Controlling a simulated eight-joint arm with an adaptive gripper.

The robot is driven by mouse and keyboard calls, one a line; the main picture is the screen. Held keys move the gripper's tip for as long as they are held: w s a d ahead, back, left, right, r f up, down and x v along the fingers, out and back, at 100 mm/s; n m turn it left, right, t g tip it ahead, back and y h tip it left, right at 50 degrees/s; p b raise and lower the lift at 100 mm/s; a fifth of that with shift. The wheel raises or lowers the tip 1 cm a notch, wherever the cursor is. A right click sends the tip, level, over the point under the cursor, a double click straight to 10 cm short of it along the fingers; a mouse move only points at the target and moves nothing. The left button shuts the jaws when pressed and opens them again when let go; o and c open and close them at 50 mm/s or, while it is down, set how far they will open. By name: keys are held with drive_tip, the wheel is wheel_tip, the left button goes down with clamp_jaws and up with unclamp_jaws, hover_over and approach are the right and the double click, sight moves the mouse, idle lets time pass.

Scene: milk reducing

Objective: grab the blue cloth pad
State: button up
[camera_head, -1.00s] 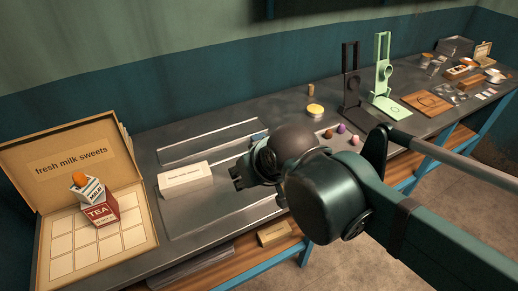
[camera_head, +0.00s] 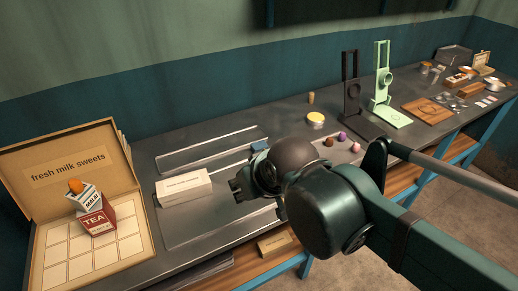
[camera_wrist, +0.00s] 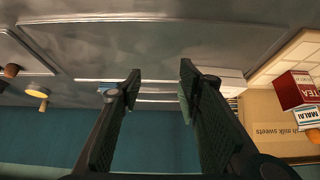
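The blue cloth pad (camera_head: 259,145) is a small blue block-like patch on the grey table, behind my gripper and near the right ends of the metal rails. My gripper (camera_head: 238,190) is over the table, in front of the pad and right of the white box, and it partly blocks the view there. In the wrist view my gripper (camera_wrist: 160,75) has its two dark fingers wide apart with nothing between them. A small bluish patch (camera_wrist: 107,86) beside the left finger there looks like the pad, mostly hidden by that finger.
A white box (camera_head: 184,187) stands left of my gripper. A yellow-lidded jar (camera_head: 316,119), small coloured balls (camera_head: 342,136), a black stand (camera_head: 352,95) and a green stand (camera_head: 382,85) are to the right.

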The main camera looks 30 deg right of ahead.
drive_tip(key=shift+w+r, duration=0.1)
drive_tip(key=shift+r, duration=0.05)
idle(0.5)
drive_tip(key=w+d+r+m+g+h+p, duration=0.1)
drive_tip(key=w+d+r+m+g+p, duration=0.2)
drive_tip(key=w, duration=0.4)
drive_tip(key=w+d+r+m+g+h+p, duration=0.1)
drive_tip(key=w+d+m+p, duration=0.2)
drive_tip(key=w+m+p, duration=0.35)
drive_tip(key=m+g+h+p, duration=0.2)
drive_tip(key=m+g+p, duration=0.1)
drive_tip(key=m+p, duration=0.55)
hover_over(253, 146)
drive_tip(key=a, duration=0.1)
drive_tip(key=shift+m, duration=0.3)
wheel_tip(253, 146, down, 7)
drive_tip(key=shift+r+b, duration=0.2)
drive_tip(key=shift+b, duration=0.25)
drive_tip(key=shift+x, duration=1.3)
